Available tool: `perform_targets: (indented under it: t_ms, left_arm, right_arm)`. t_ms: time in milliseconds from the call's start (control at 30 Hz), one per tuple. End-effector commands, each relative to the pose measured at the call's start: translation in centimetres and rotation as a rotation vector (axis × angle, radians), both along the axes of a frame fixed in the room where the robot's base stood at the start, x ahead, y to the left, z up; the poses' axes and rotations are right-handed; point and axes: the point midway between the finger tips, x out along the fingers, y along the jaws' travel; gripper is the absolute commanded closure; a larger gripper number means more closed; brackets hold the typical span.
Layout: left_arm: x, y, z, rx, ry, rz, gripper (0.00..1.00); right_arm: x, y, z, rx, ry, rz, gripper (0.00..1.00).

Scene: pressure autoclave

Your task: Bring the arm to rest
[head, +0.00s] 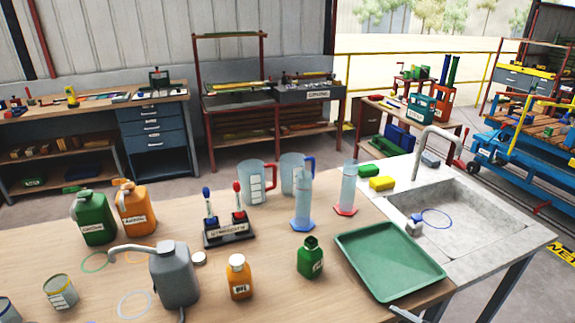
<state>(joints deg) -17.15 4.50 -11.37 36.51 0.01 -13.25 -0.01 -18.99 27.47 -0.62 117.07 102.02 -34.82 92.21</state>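Neither of my grippers can be made out in the head view, and no arm of mine clearly shows. The wooden workbench (215,290) in front of me carries a grey can with a long spout (175,275), a small orange bottle (239,279), a small green bottle (311,257) and an empty green tray (389,262). A pale, bar-like piece (408,314) shows at the bench's near edge; I cannot tell what it is.
Green (93,218) and orange (135,208) jugs, a black stand (228,233), measuring jugs (256,182) and cylinders (303,205) stand on the bench. A sink (470,215) with a tall tap adjoins at right. Bare wood lies around the near bottles.

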Motion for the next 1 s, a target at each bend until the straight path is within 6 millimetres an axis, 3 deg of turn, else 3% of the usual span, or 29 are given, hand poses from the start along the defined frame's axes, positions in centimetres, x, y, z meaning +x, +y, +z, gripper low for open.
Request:
perform_targets:
  t_ms: [367,600,767,1000]
  left_arm:
    - [-0.1,0.8,0.0,0.009,0.001,0.000,0.20]
    - [-0.3,-0.1,0.0,-0.001,0.003,-0.001,0.20]
    - [-0.4,-0.3,0.0,-0.003,0.004,-0.001,0.20]
    - [-0.4,-0.2,0.0,-0.002,0.004,-0.002,0.20]
  right_arm:
    - [-4.4,4.4,-2.7,-0.443,-0.257,0.199,0.24]
    - [-9.1,6.8,-6.1,-0.952,-0.541,0.472,0.24]
    - [-11.9,6.6,-8.1,-1.293,-0.705,0.698,0.24]
    - [-15.3,3.9,-9.4,-1.693,-0.837,1.065,0.24]
